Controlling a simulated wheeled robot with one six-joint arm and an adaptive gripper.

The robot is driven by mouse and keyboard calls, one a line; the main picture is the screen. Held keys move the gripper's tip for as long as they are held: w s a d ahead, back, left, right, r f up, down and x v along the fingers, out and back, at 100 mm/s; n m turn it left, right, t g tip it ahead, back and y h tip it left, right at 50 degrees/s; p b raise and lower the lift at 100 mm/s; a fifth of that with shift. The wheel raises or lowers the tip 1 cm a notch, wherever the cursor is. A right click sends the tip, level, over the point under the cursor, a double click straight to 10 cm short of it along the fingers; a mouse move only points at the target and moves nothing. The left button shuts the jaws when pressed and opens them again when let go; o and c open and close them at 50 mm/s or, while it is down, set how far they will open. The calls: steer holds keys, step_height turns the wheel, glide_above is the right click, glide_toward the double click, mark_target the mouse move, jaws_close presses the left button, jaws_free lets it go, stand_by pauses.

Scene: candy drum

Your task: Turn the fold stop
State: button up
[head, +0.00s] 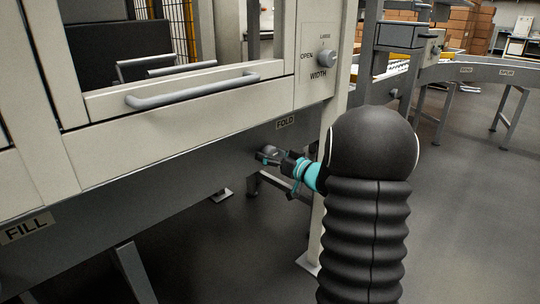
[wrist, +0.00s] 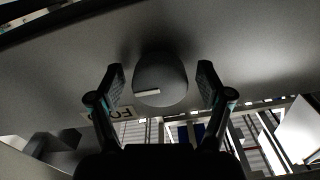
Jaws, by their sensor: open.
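The fold stop is a dark grey rounded knob (wrist: 160,80) with a pale bar mark on its face, in the middle of the wrist view. In the head view the knob (head: 268,153) sits on the grey panel below the FOLD label (head: 286,122). My gripper (wrist: 162,88) is open, with one finger on each side of the knob. Small gaps show between the fingers and the knob. My gripper (head: 281,157) also shows in the head view, beside the knob, partly hidden by my dark arm.
A WIDTH knob (head: 326,59) sits on the pale panel above. A long grey handle (head: 194,91) sticks out from the machine's front door. A FILL label (head: 27,228) is at the lower left. A conveyor (head: 480,72) stands at the right, with open floor before it.

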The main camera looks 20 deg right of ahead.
steer(key=c, duration=1.2)
steer(key=shift+o, duration=0.2)
steer(key=shift+n+b, duration=0.3)
steer(key=shift+b, duration=0.05)
steer(key=n+b, duration=0.2)
steer(key=shift+f+n+b, duration=0.15)
steer(key=shift+n+b, duration=0.15)
steer(key=shift+n, duration=0.1)
steer(key=n+b, duration=0.4)
steer(key=n, duration=0.5)
steer(key=shift+r+n+b, duration=0.2)
steer(key=shift+n+b, duration=0.1)
steer(key=shift+n, duration=0.1)
steer(key=shift+w+n, duration=0.1)
steer(key=shift+n, duration=2.2)
